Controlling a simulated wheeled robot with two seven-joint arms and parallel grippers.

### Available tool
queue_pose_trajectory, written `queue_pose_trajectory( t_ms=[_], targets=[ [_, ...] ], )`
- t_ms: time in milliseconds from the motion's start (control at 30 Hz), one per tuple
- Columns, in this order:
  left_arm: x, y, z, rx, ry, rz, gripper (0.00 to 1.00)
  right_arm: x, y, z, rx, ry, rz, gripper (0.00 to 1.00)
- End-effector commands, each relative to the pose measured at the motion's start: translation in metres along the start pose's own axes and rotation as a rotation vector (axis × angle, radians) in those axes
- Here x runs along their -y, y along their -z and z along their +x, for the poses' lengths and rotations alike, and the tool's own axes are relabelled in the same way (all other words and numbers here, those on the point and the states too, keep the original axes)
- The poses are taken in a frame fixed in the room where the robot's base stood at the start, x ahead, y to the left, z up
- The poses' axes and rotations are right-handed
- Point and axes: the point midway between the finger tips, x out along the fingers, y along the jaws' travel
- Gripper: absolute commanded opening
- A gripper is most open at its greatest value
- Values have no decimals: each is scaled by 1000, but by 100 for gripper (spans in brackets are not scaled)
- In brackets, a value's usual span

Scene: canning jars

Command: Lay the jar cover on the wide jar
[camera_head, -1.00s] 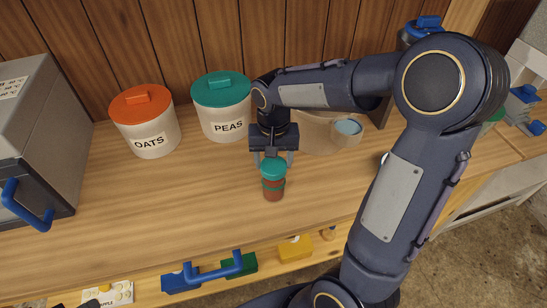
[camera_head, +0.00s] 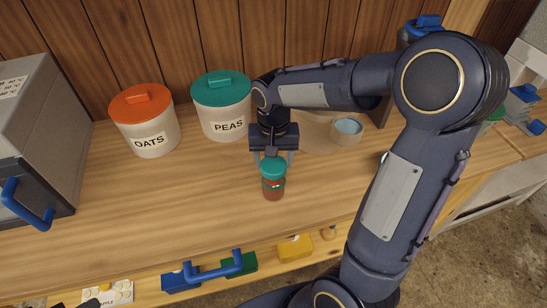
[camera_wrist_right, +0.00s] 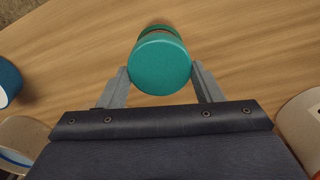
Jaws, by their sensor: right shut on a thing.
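The jar cover (camera_head: 272,167) is round and teal. My right gripper (camera_head: 273,160) is shut on it, with a finger on each side; the cover also shows between the fingertips in the wrist view (camera_wrist_right: 160,66). Directly below it in the head view is a reddish-brown jar (camera_head: 273,193) with a green band, upright on the counter. I take it for the wide jar. The cover hides the jar's mouth, and I cannot tell whether the two touch. My left gripper is not in view.
Behind stand an oats canister (camera_head: 151,136) with an orange lid and a peas canister (camera_head: 224,122) with a teal lid. A grey box (camera_head: 45,130) is at left. Counter left of the jar is clear.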

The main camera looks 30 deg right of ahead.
Motion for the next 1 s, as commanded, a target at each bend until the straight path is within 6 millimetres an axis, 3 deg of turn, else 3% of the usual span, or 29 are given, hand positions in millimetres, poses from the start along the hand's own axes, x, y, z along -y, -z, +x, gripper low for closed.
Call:
queue_pose_trajectory(
  t_ms=[1000],
  targets=[
    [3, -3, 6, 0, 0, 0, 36, 0, 0, 10, 0, 0, 0, 38]
  ],
)
